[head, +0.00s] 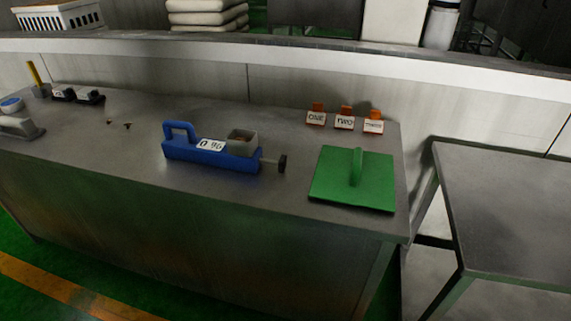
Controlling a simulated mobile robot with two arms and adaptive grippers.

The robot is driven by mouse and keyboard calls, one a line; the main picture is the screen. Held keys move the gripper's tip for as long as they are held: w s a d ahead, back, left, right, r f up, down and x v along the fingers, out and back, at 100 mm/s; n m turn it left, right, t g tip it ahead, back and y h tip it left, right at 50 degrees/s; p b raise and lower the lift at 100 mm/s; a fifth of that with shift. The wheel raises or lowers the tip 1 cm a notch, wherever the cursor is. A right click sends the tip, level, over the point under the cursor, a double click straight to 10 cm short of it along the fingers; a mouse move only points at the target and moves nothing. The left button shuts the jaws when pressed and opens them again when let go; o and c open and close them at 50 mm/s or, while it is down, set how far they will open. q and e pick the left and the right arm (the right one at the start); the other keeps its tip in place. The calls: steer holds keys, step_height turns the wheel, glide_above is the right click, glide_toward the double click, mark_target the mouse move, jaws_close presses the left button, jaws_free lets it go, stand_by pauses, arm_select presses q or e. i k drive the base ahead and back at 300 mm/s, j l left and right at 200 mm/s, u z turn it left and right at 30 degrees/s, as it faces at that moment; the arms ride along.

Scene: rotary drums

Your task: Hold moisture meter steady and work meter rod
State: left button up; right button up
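The blue moisture meter (190,152) lies on the metal bench, left of the green board. It has a loop handle at its left end, a white label reading about "0 96", and a grey open cup on top toward the right. The meter rod (273,163) sticks out of its right end and carries a dark knob. Nothing touches the meter or the rod. Neither of my grippers shows in the head view.
The metal bench (110,165) also holds a green board with an upright handle (335,185), and orange-backed cards (344,122) marked ONE, TWO and a third. Small dark items (90,97) stand at far left. A second table (510,200) is at right, past a gap.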

mark_target(281, 164)
steer(key=i+j+z, duration=0.2)
steer(key=i+j, duration=0.15)
steer(key=j, duration=0.25)
steer(key=i+j+z, duration=0.2)
steer(key=j, duration=0.45)
steer(key=i+j+z, duration=0.1)
steer(key=i+j, duration=0.15)
steer(key=j, duration=0.1)
